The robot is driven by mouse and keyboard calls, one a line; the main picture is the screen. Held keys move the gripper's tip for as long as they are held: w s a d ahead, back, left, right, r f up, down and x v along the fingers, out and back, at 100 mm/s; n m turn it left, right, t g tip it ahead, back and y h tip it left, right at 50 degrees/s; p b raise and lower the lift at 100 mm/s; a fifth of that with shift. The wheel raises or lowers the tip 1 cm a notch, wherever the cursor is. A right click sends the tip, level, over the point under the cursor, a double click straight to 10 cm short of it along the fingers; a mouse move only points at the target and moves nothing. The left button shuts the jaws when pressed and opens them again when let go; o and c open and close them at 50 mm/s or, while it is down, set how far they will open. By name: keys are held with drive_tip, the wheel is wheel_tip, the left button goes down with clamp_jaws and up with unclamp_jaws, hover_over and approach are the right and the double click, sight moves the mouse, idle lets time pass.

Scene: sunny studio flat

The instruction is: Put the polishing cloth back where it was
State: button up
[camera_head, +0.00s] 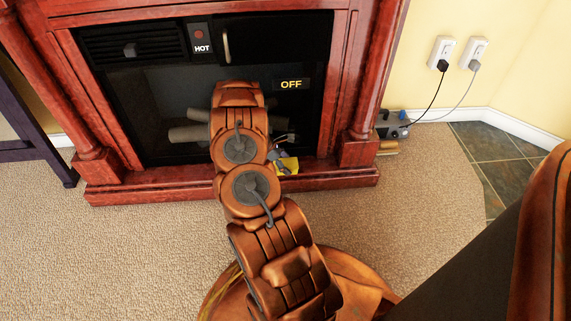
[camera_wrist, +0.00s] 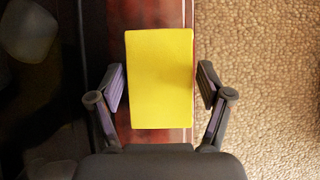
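The yellow polishing cloth (camera_wrist: 160,78) shows in the wrist view as a flat, upright rectangle over the reddish wooden ledge of the fireplace (camera_head: 230,188). It looks to be lying on that ledge. My gripper (camera_wrist: 161,84) is open, with one finger on each side of the cloth and a narrow gap at both edges. In the head view, a small part of the cloth (camera_head: 288,166) shows at the ledge beside my gripper (camera_head: 282,152). My arm hides most of the area around it.
The dark firebox with logs (camera_head: 188,133) is behind the ledge. Beige carpet (camera_head: 430,210) lies open in front and to the right. A small device with cables (camera_head: 392,124) sits by the right wall below two outlets (camera_head: 457,52). A dark furniture leg (camera_head: 50,150) stands at left.

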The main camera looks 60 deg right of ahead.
drive_tip(key=w+a+r+m+t+y+p, duration=0.1)
drive_tip(key=w+a+r+p, duration=0.25)
drive_tip(key=a+r, duration=0.7)
drive_tip(key=w+a+r+m+p, duration=0.15)
drive_tip(key=w+a+r, duration=0.35)
drive_tip(key=a+r, duration=0.55)
drive_tip(key=s+a+r+t+y, duration=0.1)
drive_tip(key=s+a+r, duration=0.3)
drive_tip(key=a+r, duration=0.65)
drive_tip(key=s+a+r+m+y, duration=0.1)
drive_tip(key=s+a+r+m, duration=0.1)
drive_tip(key=s+a+r, duration=0.3)
drive_tip(key=s+a+r+m+y, duration=0.1)
drive_tip(key=s+a+r+m, duration=0.2)
drive_tip(key=s+a, duration=0.9)
drive_tip(key=s+r, duration=0.1)
drive_tip(key=s, duration=0.5)
drive_tip(key=shift+r, duration=0.35)
drive_tip(key=shift+a, duration=0.1)
wheel_tip(320, 180, up, 44)
drive_tip(key=t+p, duration=0.1)
drive_tip(key=p, duration=4.1)
drive_tip(key=shift+s, duration=0.4)
